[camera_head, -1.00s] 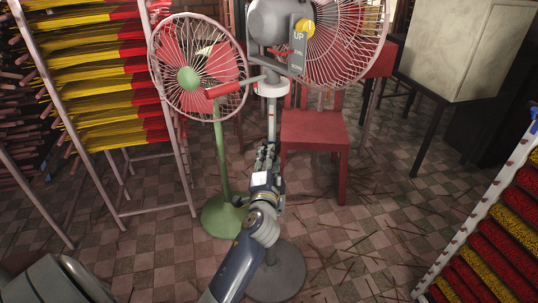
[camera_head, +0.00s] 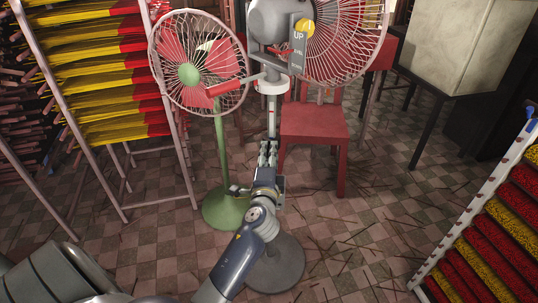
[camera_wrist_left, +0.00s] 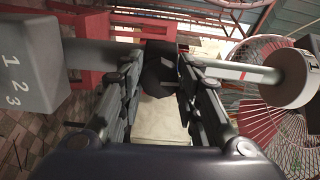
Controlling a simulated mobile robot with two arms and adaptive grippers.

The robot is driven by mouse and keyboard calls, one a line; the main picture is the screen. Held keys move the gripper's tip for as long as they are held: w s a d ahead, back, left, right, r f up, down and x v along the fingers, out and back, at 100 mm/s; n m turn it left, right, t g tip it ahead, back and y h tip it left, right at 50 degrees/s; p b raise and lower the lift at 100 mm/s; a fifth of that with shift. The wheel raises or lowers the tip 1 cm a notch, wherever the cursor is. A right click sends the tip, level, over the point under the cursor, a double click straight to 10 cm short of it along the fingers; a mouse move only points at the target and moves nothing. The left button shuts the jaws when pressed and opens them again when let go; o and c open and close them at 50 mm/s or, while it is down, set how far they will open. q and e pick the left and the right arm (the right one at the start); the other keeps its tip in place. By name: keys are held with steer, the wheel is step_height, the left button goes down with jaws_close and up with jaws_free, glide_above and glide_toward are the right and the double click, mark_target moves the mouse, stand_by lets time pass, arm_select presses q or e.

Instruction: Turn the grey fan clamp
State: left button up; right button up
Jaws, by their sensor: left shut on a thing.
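The grey fan (camera_head: 283,22) stands in the middle of the head view, with a thin upright pole (camera_head: 271,122) on a round dark base (camera_head: 275,264). My left gripper (camera_head: 268,150) is at the pole, below the fan's white collar (camera_head: 272,86). In the left wrist view the pole (camera_wrist_left: 240,73) runs sideways, and my left gripper (camera_wrist_left: 161,85) is shut on the dark clamp (camera_wrist_left: 160,68) on it. The fingers hide part of the clamp, which is hidden in the head view. My right gripper is not in view.
A green fan (camera_head: 218,145) stands close on the left, its base near my arm. A red chair (camera_head: 315,125) is behind the pole. A rack of incense sticks (camera_head: 110,70) stands at left, another rack (camera_head: 490,225) at right. Tiled floor at front right is mostly open, with scattered sticks.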

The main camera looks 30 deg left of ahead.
arm_select(q)
steer(key=shift+r, duration=0.15)
steer(key=o, duration=1)
steer(key=shift+w, duration=0.1)
steer(key=shift+o, duration=0.2)
steer(key=v, duration=1.2)
